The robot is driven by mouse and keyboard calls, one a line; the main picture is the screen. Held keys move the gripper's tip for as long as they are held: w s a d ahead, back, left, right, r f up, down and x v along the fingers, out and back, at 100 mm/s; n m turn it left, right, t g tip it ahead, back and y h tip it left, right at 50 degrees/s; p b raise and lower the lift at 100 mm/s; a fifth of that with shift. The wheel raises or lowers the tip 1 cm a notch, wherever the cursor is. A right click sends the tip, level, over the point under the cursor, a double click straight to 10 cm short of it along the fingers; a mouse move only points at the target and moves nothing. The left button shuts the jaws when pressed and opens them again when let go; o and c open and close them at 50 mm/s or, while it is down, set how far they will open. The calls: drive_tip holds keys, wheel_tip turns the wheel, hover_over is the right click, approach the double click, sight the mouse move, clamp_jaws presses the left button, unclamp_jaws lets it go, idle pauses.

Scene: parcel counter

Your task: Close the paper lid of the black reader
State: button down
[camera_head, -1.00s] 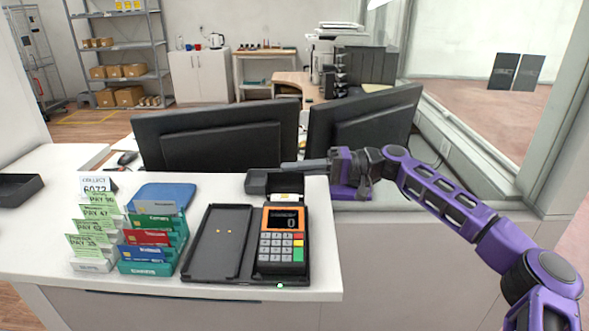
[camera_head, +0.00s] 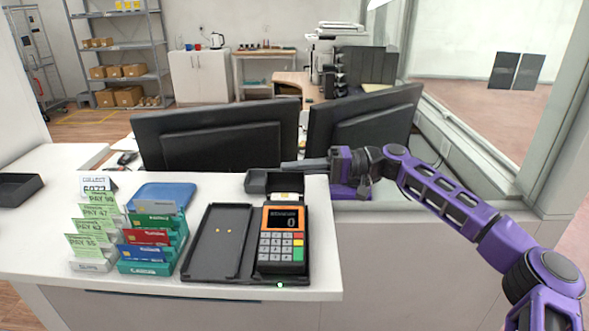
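The black reader (camera_head: 283,240) has an orange face, a small screen and a keypad. It sits in a black holder on the white counter. Its black paper lid (camera_head: 262,182) stands open at the reader's far end, with white paper (camera_head: 287,196) showing below it. My gripper (camera_head: 284,166) reaches in from the right, just behind and above the lid. Its dark fingers point left and look together, with nothing seen between them. Whether they touch the lid I cannot tell.
A black tray (camera_head: 216,243) lies left of the reader. Further left are a card rack (camera_head: 153,240), price cards (camera_head: 90,228) and a blue pad (camera_head: 162,194). Two monitors (camera_head: 215,130) (camera_head: 365,120) stand close behind my gripper. The counter (camera_head: 325,250) right of the reader is clear.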

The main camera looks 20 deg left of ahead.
sight(294, 197)
drive_tip(key=n, duration=0.1)
drive_tip(key=s+n+b, duration=0.1)
drive_tip(key=n, duration=0.1)
drive_tip(key=s+n+b, duration=0.1)
drive_tip(key=shift+s+d+r+n, duration=0.25)
drive_tip(key=shift+d+r+n, duration=0.05)
drive_tip(key=shift+d+n, duration=0.1)
drive_tip(key=s+n, duration=0.1)
drive_tip(key=n, duration=0.2)
drive_tip(key=shift+s+d+t+h, duration=0.15)
drive_tip(key=shift+s+t+h, duration=0.15)
drive_tip(key=shift+s+t, duration=0.1)
drive_tip(key=n, duration=0.1)
drive_tip(key=s+n, duration=0.1)
drive_tip(key=n, duration=0.1)
drive_tip(key=shift+s+d+f+t, duration=0.2)
drive_tip(key=shift+s+f+t, duration=0.1)
drive_tip(key=shift+f, duration=0.1)
drive_tip(key=shift+s+d+f+n, duration=0.1)
drive_tip(key=shift+s+f+n, duration=0.2)
drive_tip(key=shift+n, duration=0.5)
drive_tip(key=shift+s+f+n, duration=0.2)
drive_tip(key=shift+s+n, duration=0.05)
drive_tip(key=shift+n, duration=0.55)
drive_tip(key=c, duration=1)
unclamp_jaws()
drive_tip(key=shift+c, duration=0.2)
drive_tip(key=shift+d, duration=0.15)
